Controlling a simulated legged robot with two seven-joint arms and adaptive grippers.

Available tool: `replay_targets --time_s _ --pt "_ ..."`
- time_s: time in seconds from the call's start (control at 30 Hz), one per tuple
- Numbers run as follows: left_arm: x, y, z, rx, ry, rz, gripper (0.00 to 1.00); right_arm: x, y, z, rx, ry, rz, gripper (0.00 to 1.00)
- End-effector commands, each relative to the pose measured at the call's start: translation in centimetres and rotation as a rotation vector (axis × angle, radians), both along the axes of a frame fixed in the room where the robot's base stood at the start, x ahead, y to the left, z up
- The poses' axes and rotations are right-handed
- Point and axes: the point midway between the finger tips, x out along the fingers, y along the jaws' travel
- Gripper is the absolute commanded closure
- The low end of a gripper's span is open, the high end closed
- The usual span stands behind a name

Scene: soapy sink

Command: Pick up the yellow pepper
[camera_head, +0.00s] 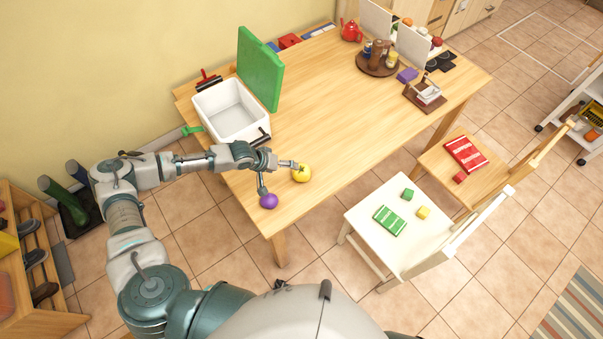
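The yellow pepper (301,174) sits on the wooden table near its front left edge. My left gripper (280,180) is open, its two fingers spread wide apart. One fingertip is at the upper left side of the pepper; I cannot tell whether it touches. The other finger points down at a round purple vegetable (269,202), which lies near the table edge, to the lower left of the pepper. Nothing shows between the fingers. My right gripper is not in view.
A white sink basin (213,138) and an upright green panel (259,70) stand behind my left gripper. The wooden table (335,110) is clear to the right of the pepper. A white chair (366,208) with green and yellow items stands at the lower right.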

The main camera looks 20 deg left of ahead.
Motion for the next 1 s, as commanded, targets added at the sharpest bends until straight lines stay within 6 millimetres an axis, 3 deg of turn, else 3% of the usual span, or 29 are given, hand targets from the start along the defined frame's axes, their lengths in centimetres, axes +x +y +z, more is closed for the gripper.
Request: replay_targets --time_s 0.2,0.47,0.7,1.0 --pt "1.8 -1.9 -3.7 0.000 -0.001 -0.003 0.01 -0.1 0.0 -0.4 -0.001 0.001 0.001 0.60" --pt "2.6 -3.0 -5.4 0.000 -0.003 -0.003 0.01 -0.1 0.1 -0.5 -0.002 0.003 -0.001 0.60" --pt "3.7 -5.0 -8.4 0.002 -0.002 -0.003 0.01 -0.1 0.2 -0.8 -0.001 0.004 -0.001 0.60" --pt "4.0 -5.3 -9.0 0.000 -0.002 -0.001 0.01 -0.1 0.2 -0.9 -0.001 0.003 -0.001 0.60"
